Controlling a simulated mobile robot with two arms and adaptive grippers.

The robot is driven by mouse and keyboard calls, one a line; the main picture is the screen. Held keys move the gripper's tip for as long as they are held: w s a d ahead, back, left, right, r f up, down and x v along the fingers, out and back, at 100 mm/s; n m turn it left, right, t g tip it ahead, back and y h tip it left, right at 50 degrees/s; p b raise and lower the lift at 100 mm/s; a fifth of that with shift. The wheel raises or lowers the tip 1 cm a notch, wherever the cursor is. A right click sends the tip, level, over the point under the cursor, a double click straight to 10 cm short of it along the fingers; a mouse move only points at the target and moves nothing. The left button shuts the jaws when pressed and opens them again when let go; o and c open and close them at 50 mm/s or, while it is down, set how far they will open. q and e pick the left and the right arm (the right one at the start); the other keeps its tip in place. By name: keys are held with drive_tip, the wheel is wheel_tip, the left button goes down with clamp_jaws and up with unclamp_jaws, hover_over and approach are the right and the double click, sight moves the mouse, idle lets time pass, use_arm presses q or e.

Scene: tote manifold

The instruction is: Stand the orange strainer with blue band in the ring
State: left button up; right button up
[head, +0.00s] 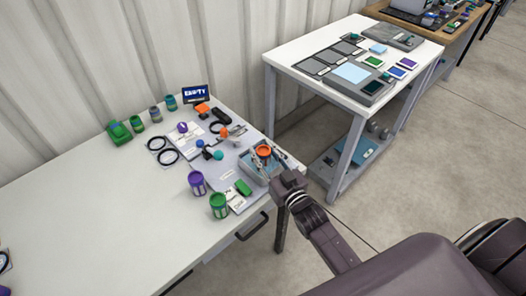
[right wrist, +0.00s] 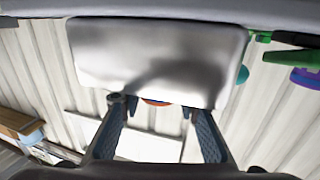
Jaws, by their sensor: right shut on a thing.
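My right gripper (head: 270,157) is at the right end of the white table, over a grey-blue tote (head: 250,169). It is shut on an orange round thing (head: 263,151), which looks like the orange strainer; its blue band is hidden. Black rings lie on white cards at the left of the items, one upper (head: 157,143) and one lower (head: 168,157); I cannot tell which ring is meant. My left gripper is not in view.
A purple cup (head: 197,183) and a green cup (head: 219,206) stand left of the tote, with a green block (head: 243,187) beside it. Several jars and a dark sign (head: 195,94) stand at the back. A second table (head: 300,58) stands right.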

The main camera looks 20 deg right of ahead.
drive_tip(key=shift+f, duration=0.2)
drive_tip(key=o, duration=1.1)
